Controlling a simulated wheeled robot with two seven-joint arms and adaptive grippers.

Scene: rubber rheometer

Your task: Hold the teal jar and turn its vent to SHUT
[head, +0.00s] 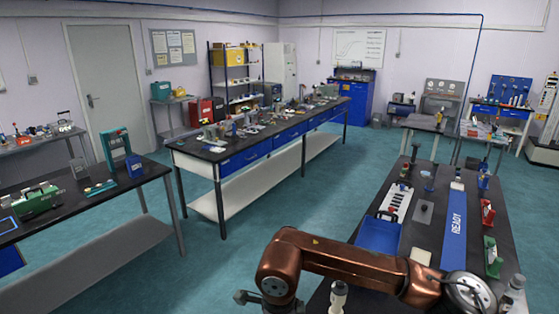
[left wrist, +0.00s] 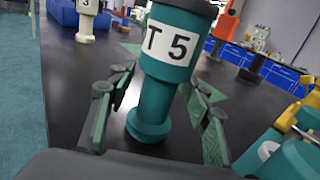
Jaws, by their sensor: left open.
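The teal jar (left wrist: 168,75) stands upright on a black table top in the left wrist view. It has a white label reading "T 5", a narrower waist and a wider foot. Its dark top is cut off by the picture's upper edge, so the vent and its setting are not visible. My left gripper (left wrist: 157,88) is open, with its green-padded fingers on either side of the jar's lower body. Whether either pad touches the jar I cannot tell. I cannot make out the jar in the head view, where a copper-coloured arm of mine crosses the near bench. My right gripper is not visible.
A white bottle labelled 3 (left wrist: 90,20) stands behind the jar at left. An orange-red item (left wrist: 228,25) is behind at right, and a teal-and-yellow item (left wrist: 290,150) is close at right. In the head view, the near bench holds a blue tray (head: 379,237) and a READY strip (head: 455,228).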

